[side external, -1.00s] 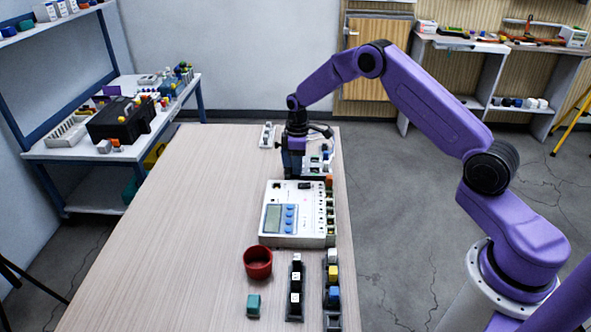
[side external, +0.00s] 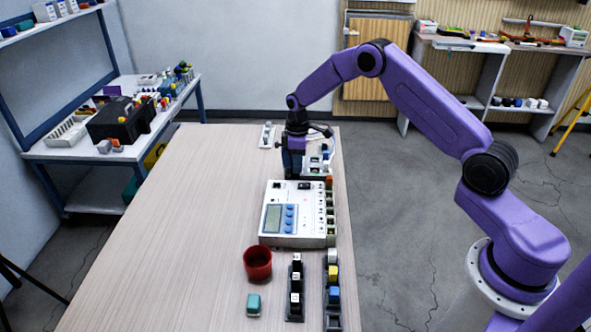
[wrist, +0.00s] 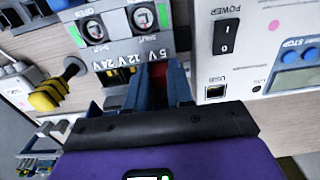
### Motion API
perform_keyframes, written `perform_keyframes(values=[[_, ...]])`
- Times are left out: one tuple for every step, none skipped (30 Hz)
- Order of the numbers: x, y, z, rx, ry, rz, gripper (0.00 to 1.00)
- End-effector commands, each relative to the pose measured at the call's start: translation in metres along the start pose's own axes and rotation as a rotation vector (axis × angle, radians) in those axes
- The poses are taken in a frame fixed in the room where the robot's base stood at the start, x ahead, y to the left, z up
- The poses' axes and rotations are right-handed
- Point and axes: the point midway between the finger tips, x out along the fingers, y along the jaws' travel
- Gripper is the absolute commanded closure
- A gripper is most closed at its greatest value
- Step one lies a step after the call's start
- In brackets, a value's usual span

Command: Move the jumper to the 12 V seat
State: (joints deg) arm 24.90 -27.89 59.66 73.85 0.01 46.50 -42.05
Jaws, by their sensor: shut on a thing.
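My gripper (wrist: 163,85) points down at the supply unit, with its blue fingers shut on a dark red piece, likely the jumper (wrist: 178,78), mostly hidden between them. The unit's seat row (wrist: 125,72) carries the labels 5 V, 12 V and 24 V. The fingers are beside the 5 V end of the row, to the right of the 12 V label. I cannot tell whether the piece touches a seat. In the side view my gripper (side external: 293,165) is at the unit (side external: 318,168), just behind the meter, and hides the seats.
The white meter (side external: 275,190) stands close to the gripper, with its power switch (wrist: 226,37) at right in the wrist view. A red cup (side external: 257,263), teal block (side external: 254,304) and racks are nearer. The table's left side is clear.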

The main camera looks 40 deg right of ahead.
Motion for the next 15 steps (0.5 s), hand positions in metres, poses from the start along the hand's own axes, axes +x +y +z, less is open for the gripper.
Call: perform_keyframes(values=[[-0.002, 0.000, 0.000, 0.000, 0.000, 0.001, 1.00], [-0.003, 0.000, 0.000, 0.000, 0.000, 0.001, 1.00], [-0.004, 0.000, 0.000, 0.000, 0.000, 0.001, 1.00], [-0.004, 0.000, 0.000, 0.000, 0.000, 0.000, 1.00], [-0.005, 0.000, 0.000, 0.000, 0.000, 0.000, 1.00], [-0.006, 0.000, 0.000, 0.000, 0.000, 0.000, 1.00], [-0.007, 0.000, 0.000, 0.000, 0.000, 0.000, 1.00], [-0.008, 0.000, 0.000, 0.000, 0.000, 0.000, 1.00], [-0.009, 0.001, 0.000, 0.000, 0.000, 0.001, 1.00], [-0.010, 0.001, 0.000, 0.000, 0.000, 0.001, 1.00], [-0.011, 0.001, 0.000, 0.001, 0.000, 0.001, 1.00], [-0.012, 0.001, 0.000, 0.000, 0.000, 0.001, 1.00], [-0.012, 0.001, 0.000, 0.001, 0.000, 0.001, 1.00], [-0.013, 0.001, 0.000, 0.000, 0.000, 0.001, 1.00], [-0.014, 0.000, 0.000, 0.000, 0.000, 0.001, 1.00]])
